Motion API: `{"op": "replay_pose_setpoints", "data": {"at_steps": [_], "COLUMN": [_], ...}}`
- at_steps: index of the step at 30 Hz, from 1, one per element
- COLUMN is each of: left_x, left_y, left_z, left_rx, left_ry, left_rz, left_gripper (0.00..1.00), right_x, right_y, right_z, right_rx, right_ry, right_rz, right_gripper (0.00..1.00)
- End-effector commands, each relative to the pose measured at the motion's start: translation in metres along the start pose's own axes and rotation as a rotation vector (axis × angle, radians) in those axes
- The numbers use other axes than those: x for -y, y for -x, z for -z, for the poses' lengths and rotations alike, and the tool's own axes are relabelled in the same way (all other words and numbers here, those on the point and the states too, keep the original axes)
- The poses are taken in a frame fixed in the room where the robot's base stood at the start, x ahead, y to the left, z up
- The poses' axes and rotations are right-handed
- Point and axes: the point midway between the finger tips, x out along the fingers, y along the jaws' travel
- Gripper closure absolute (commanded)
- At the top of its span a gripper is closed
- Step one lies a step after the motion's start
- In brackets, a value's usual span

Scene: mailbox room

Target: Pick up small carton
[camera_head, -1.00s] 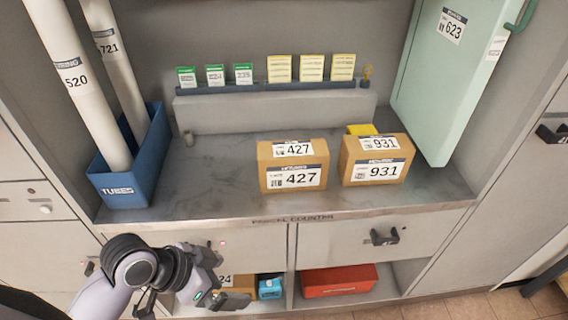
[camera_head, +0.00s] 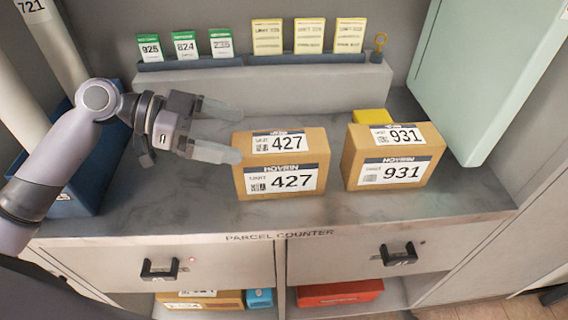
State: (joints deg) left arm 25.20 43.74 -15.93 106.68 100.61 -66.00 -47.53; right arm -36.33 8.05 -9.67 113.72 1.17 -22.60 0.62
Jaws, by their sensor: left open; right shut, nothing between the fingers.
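Two small brown cartons stand upright on the grey parcel counter (camera_head: 380,205). The carton labelled 427 (camera_head: 242,186) is in the middle, and the carton labelled 931 (camera_head: 352,172) is to its right with a gap between them. The task does not say which carton is meant. My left gripper (camera_head: 228,131) is open and empty over the counter, its fingers pointing right towards the upper left of carton 427. The nearer fingertip overlaps that carton's left edge in the picture; I cannot tell if it touches. My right gripper is out of view.
A yellow object (camera_head: 371,117) sits behind carton 931. A ledge (camera_head: 270,92) with green and yellow cards runs along the back. A blue tube bin (camera_head: 78,200) is at left, a pale green case (camera_head: 480,80) at right. Drawers and shelf boxes are below.

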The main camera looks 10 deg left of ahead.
Motion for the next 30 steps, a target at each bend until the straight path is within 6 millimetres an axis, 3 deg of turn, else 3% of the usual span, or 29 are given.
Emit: {"op": "replay_pose_setpoints", "data": {"at_steps": [3,16,26,30], "left_x": [0.000,0.002,0.002,0.002], "left_y": [-0.009,-0.065,-0.072,-0.072], "left_z": [-0.001,0.004,0.003,0.003], "left_rx": [-0.002,-0.001,0.001,0.001], "left_ry": [0.000,0.002,0.001,0.001], "left_rz": [-0.002,-0.002,0.000,0.000], "left_gripper": [0.00,0.00,0.00,0.46], "right_x": [0.003,-0.002,-0.004,-0.004], "right_y": [0.003,0.010,0.009,0.009], "right_z": [-0.008,0.001,-0.002,-0.003], "right_rx": [0.015,0.010,0.011,0.013], "right_ry": [-0.001,0.008,0.010,0.010], "right_rz": [0.006,-0.004,-0.009,-0.009], "right_gripper": [1.00,1.00,1.00,1.00]}}
